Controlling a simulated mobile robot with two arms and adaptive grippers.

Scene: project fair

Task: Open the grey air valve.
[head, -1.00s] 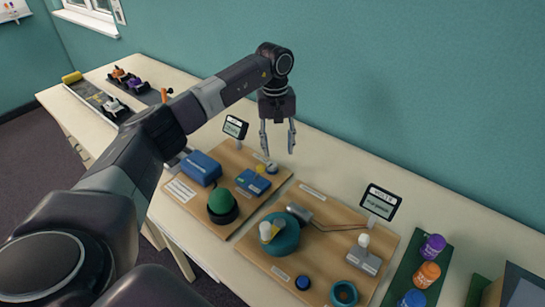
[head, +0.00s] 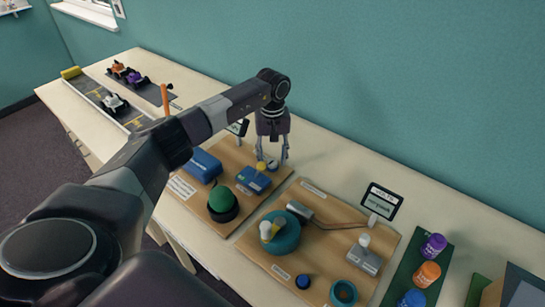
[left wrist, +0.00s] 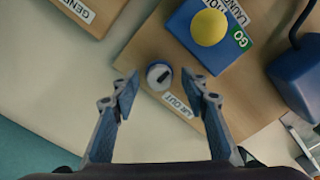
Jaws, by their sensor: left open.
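The grey air valve (left wrist: 159,76) is a small round knob with a dark slot, beside an "AIR OUT" label (left wrist: 178,105) on a wooden board in the left wrist view. In the head view the valve (head: 273,165) is small, just beneath my left gripper. My left gripper (head: 272,157) points down and is open over the board's back edge. In the left wrist view its fingers (left wrist: 161,92) stand on both sides of the valve, with nothing held; whether they are down at its height I cannot tell. My right gripper is not in view.
Next to the valve is a blue launch box (head: 254,181) with a yellow button (left wrist: 209,27). A larger blue box (head: 203,166) and a green dome (head: 221,200) share the board. A second board (head: 313,264) with a teal generator (head: 283,240) lies to the right.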

